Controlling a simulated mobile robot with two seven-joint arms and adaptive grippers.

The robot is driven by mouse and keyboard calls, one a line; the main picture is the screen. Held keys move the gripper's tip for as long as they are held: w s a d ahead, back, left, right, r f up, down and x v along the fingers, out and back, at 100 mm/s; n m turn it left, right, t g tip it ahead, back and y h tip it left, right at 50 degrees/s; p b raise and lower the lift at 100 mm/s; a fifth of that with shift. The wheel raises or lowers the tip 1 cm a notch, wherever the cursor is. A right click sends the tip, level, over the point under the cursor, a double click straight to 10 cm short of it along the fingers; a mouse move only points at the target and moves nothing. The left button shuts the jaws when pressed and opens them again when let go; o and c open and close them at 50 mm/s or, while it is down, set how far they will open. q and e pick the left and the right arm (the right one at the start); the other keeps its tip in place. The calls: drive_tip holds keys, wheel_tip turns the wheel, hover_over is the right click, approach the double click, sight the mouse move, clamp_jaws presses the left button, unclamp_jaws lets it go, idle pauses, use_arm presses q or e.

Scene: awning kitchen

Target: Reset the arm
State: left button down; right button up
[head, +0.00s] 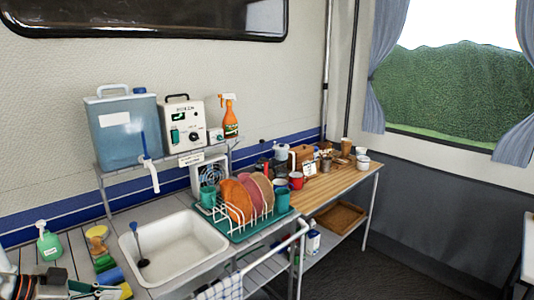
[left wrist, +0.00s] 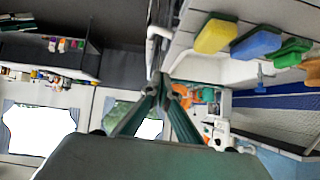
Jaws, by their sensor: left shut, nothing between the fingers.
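My left gripper (head: 112,291) is at the bottom left of the head view, low by the near left part of the counter. In the left wrist view its fingers (left wrist: 160,82) meet at the tips, shut with nothing between them. The gripper hides part of the counter near the sponges. My right gripper is in neither view.
A white sink (head: 172,250) holds a dark plunger-like tool (head: 138,245). A dish rack (head: 262,230) with plates stands right of the sink.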

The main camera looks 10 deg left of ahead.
use_arm(q)
drive_tip(key=s+d+f+n+t+y, duration=0.1)
drive_tip(key=s+d+f, duration=0.5)
drive_tip(key=d+f, duration=0.6)
drive_tip(key=s+d+f+n+t+y, duration=0.1)
drive_tip(key=s+d+f+n+y, duration=0.2)
drive_tip(key=s+d+f, duration=0.4)
drive_tip(key=d+f, duration=0.4)
drive_tip(key=f, duration=0.3)
drive_tip(key=shift+s+d+t, duration=0.3)
drive_tip(key=shift+d+t, duration=0.05)
drive_tip(key=shift+t, duration=0.05)
